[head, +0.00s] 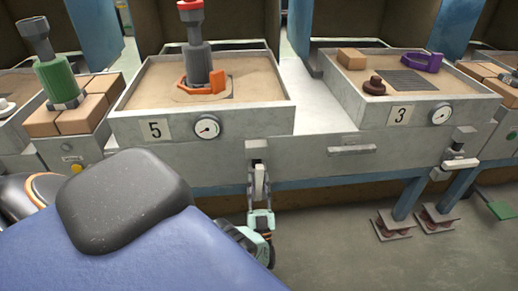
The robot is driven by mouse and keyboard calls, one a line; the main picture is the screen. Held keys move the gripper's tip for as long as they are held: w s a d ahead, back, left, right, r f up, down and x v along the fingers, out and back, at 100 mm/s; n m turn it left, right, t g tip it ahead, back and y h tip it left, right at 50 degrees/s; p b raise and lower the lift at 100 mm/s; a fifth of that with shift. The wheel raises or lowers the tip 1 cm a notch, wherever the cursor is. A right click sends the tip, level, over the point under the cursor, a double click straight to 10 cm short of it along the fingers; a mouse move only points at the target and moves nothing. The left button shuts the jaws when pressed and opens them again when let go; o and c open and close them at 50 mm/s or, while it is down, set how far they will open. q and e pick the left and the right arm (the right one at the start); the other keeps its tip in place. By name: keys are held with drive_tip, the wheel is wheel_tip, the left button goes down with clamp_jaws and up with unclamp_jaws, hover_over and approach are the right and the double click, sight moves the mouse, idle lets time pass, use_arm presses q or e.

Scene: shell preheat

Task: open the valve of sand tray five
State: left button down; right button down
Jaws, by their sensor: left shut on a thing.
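Sand tray five (135,129) stands left of centre, with a "5" plate and a round gauge (206,127) on its front. Its valve (259,170) is under the tray's front, right of the gauge, with a pale lever hanging about straight down. My left gripper (260,193) is below the valve, shut on this lever with a finger on each side. The fingers hide the lever's lower end. My right gripper is not in view.
Sand tray three (375,118) stands to the right; its valve (456,162) has a lever pointing sideways. A grey handle (351,150) sticks out between the valves. The floor below tray five's valve is mostly clear.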

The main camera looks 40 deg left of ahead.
use_arm(q)
drive_tip(key=shift+a+n+g+y, duration=0.1)
drive_tip(key=shift+n+g+y, duration=0.5)
drive_tip(key=shift+n+g, duration=0.1)
drive_tip(key=c, duration=1.2)
unclamp_jaws()
drive_tip(key=shift+o, duration=0.2)
drive_tip(key=shift+m+t+h, duration=0.3)
drive_tip(key=shift+m+t, duration=0.1)
